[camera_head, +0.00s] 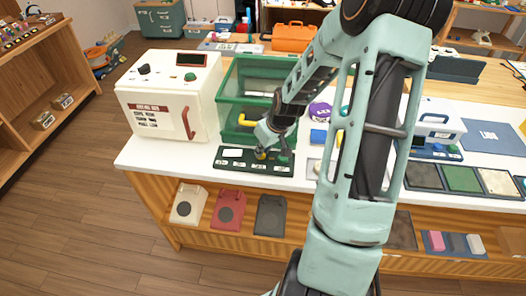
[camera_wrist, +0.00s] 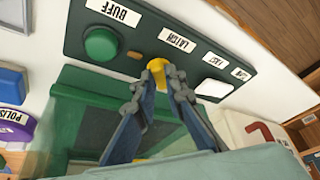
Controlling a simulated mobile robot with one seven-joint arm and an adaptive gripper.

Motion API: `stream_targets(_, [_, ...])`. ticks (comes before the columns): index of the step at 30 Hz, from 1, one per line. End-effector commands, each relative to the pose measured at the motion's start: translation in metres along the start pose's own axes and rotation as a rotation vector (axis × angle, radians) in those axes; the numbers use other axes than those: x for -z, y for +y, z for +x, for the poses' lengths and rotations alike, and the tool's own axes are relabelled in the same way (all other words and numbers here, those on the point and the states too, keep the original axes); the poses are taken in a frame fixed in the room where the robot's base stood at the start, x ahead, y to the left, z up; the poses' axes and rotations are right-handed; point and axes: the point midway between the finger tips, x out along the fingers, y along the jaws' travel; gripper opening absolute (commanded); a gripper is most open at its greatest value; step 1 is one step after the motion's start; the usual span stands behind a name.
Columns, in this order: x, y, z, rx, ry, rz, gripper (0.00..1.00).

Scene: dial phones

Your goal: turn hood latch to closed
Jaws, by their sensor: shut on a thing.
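The hood latch is a small yellow knob (camera_wrist: 156,65) by the "LATCH" label on a dark green control panel (camera_head: 226,166). The panel stands in front of the green-framed hood (camera_head: 228,104) with clear sides, on the white counter. My gripper (camera_wrist: 158,82) has its two fingertips closed on either side of the yellow knob. In the head view my gripper (camera_head: 262,152) reaches down to the panel and partly hides the knob. The exact turn of the knob cannot be read.
A green round button (camera_wrist: 101,43) by the "BUFF" label sits beside the knob, and a white switch (camera_wrist: 214,89) is on its other side. A white oven-like box (camera_head: 165,95) with a red handle stands left of the hood. Counter space in front of that box is clear.

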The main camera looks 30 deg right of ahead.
Motion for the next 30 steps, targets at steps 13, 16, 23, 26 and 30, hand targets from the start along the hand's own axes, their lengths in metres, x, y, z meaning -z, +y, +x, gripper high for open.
stream_targets(13, [-0.0002, -0.0044, 0.0045, -0.111, 0.001, 0.259, 0.00])
stream_targets(16, [0.0007, -0.0057, 0.0044, -0.135, 0.003, 0.317, 0.00])
stream_targets(23, [0.0015, -0.0073, 0.0033, -0.189, 0.001, 0.451, 0.00])
stream_targets(26, [0.0018, -0.0081, 0.0027, -0.212, 0.000, 0.506, 0.00])
stream_targets(30, [0.0025, -0.0084, 0.0020, -0.241, 0.000, 0.578, 0.00])
